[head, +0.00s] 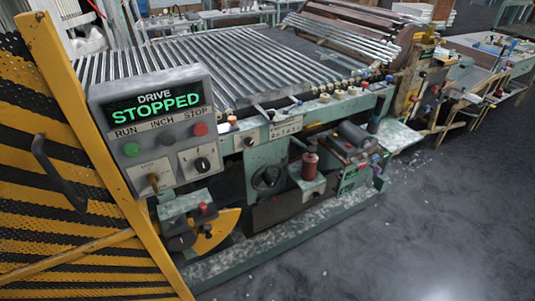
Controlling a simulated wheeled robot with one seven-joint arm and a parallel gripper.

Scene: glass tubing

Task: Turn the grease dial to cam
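A green machine (330,118) with rows of glass tubes on top stands in the middle of the head view. A round black dial (267,178) sits on its front. To the right is a dark red cylinder (310,165) on a pale box (313,189) with a small dark knob. A grey control box (148,125) at the left carries a black rotary knob (202,165). No label that reads grease or cam is legible, so I cannot tell which is the grease dial or where it points. My gripper is not in view.
The control box display reads DRIVE STOPPED, above RUN, INCH and STOP buttons. A yellow and black striped guard (75,190) with a dark handle (58,172) fills the left side. A yellow quadrant (215,231) with a lever sits low. Grey floor (420,220) is clear at right.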

